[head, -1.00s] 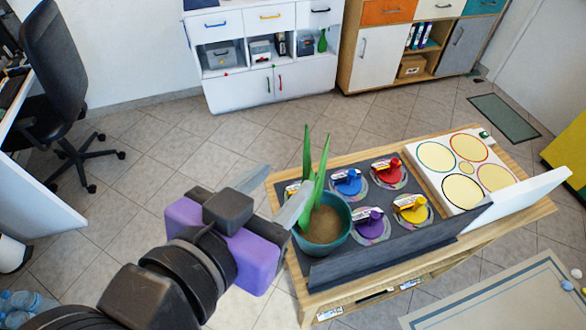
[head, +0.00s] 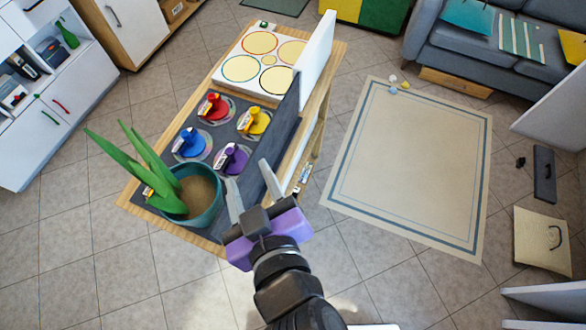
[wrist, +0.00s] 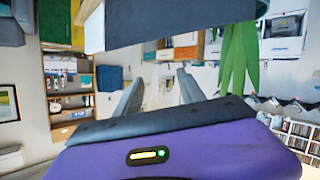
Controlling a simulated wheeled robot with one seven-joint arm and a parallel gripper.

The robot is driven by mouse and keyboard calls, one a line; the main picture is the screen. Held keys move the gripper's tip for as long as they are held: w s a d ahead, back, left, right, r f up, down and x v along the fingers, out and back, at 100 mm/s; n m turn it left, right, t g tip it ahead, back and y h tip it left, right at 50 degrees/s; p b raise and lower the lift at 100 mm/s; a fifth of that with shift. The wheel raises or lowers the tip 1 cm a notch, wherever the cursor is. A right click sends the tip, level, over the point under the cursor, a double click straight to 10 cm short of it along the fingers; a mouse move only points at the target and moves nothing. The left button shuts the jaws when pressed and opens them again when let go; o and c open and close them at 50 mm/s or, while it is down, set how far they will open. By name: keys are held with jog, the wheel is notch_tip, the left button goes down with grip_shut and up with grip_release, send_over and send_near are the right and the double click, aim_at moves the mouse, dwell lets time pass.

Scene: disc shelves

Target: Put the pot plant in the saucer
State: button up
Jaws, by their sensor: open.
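The pot plant is a teal pot (head: 204,206) with brown soil and long green leaves (head: 130,160). It stands at the near left end of the wooden table (head: 222,243). Its leaves (wrist: 238,60) also show right of centre in the wrist view. My gripper (head: 250,178) is to the right of the pot in the head view, apart from it, with its fingers spread and nothing between them. The fingers (wrist: 160,90) also show apart in the wrist view. I cannot make out a saucer in these frames.
A dark upright board (head: 285,125) runs along the table beside my gripper. A white board with circles (head: 222,78) is at the far end. A rug (head: 415,165) lies right.

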jog(key=s+d+f+m, duration=0.1)
jog(key=s+d+f, duration=0.1)
jog(key=d, duration=0.5)
jog(key=s+d+f+m+h, duration=0.1)
jog(key=s+d+f, duration=0.2)
jog(key=s+d, duration=0.2)
jog(key=s+d+f+m, duration=0.1)
jog(key=s+d+f, duration=0.2)
jog(key=d, duration=0.6)
jog(key=shift+s+h, duration=0.4)
jog(key=shift+s, duration=0.2)
jog(key=shift+o, duration=0.4)
jog(key=s+d+r+m+t+h, duration=0.1)
jog(key=s+d+r+m+h, duration=0.2)
jog(key=s+d, duration=0.3)
jog(key=shift+s+r+m+t, duration=0.3)
jog(key=shift+s+m, duration=0.4)
jog(key=shift+s, duration=0.3)
jog(key=shift+w, duration=0.15)
